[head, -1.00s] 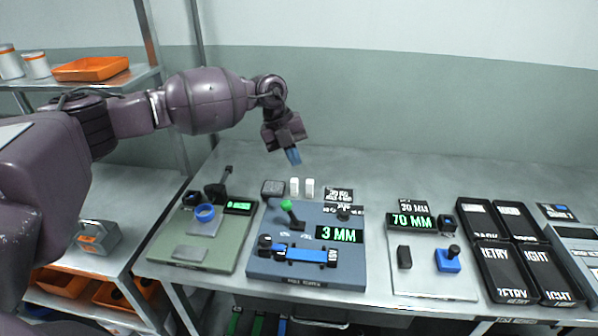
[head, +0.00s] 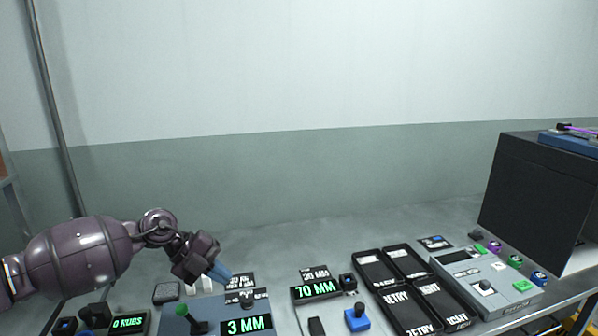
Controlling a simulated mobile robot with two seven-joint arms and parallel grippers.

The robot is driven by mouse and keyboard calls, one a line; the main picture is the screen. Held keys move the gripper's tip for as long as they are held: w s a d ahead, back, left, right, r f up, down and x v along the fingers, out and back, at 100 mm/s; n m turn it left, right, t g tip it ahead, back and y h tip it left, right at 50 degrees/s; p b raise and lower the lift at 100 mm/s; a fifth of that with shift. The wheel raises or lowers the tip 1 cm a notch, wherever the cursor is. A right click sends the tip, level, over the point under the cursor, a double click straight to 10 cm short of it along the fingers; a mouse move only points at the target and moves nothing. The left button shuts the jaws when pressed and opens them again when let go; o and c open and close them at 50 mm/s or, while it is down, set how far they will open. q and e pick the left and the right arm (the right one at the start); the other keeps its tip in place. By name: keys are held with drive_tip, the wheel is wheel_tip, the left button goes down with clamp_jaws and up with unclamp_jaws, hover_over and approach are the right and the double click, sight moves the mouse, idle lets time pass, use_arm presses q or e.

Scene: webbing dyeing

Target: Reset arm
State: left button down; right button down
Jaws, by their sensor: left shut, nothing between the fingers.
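My left gripper (head: 219,271) hangs above the back of the table at the left of the head view. Its blue fingertips point down and to the right. It is shut with nothing held. It is near the "3 MM" station (head: 212,315), which has a green-knobbed lever (head: 195,320) and a lit display (head: 246,326). My right gripper is not in view.
The "70 MM" station (head: 316,290) has a blue block (head: 356,318). Black trays (head: 376,269) labelled RETRY and RIGHT lie to its right. A grey button panel (head: 487,289) and a large dark box (head: 535,200) stand further right. The back strip of table is clear.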

use_arm(q)
drive_tip(key=s+d+r+n+t+h, duration=0.2)
drive_tip(key=s+d+n+t+h, duration=0.5)
drive_tip(key=d+t, duration=0.3)
drive_tip(key=s+a+f+n+t+y, duration=0.2)
drive_tip(key=s+a+f+n+y, duration=0.2)
drive_tip(key=a+n+y, duration=0.5)
drive_tip(key=s+a+f+n+t+y, duration=0.1)
drive_tip(key=s+a+f+n+y, duration=0.3)
drive_tip(key=n+y, duration=0.45)
drive_tip(key=s+a+f+n+g, duration=0.2)
drive_tip(key=s+f+g, duration=0.1)
drive_tip(key=s, duration=0.4)
drive_tip(key=s+a+f+n+g, duration=0.2)
drive_tip(key=s+f+g, duration=0.15)
drive_tip(key=s, duration=0.35)
drive_tip(key=s+a+f+n+g, duration=0.2)
drive_tip(key=s+a+g, duration=0.15)
drive_tip(key=s, duration=0.35)
drive_tip(key=w+d+f+t+h, duration=0.1)
drive_tip(key=w+f+t, duration=0.6)
drive_tip(key=f, duration=0.3)
drive_tip(key=shift+w+f+m+t, duration=0.15)
drive_tip(key=shift+w+m+t, duration=0.1)
drive_tip(key=shift+m+t, duration=0.2)
